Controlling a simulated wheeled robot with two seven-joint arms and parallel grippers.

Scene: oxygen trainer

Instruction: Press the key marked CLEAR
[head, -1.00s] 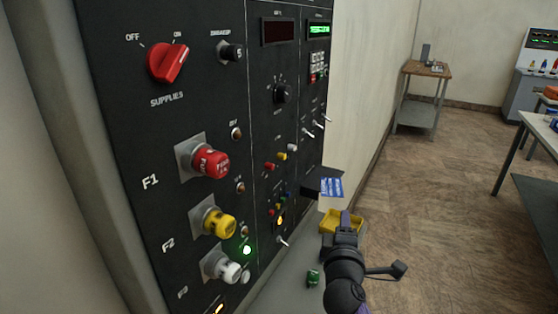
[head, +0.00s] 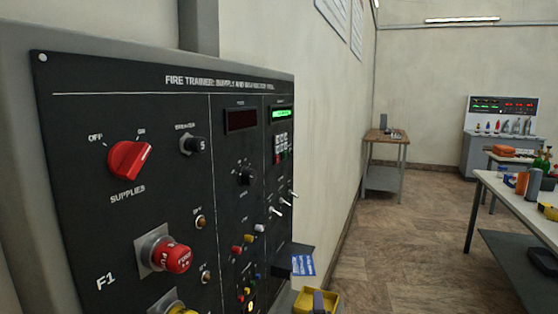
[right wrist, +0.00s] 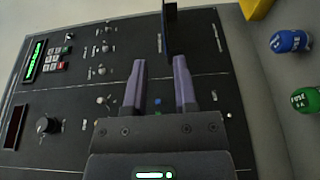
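A small keypad (head: 281,143) sits on the black trainer panel, under a lit green display (head: 282,114). It has pale keys and red ones near its lower edge. Key labels are too small to read, so I cannot tell which is CLEAR. The keypad also shows at the left of the right wrist view (right wrist: 56,57). My left gripper is not in view.
Toggle switches (head: 283,201) and a knob (head: 245,173) are near the keypad. A yellow bin (head: 302,299) and a blue card (head: 303,264) lie low beside the panel. A dark plate (right wrist: 170,27) stands out from the panel.

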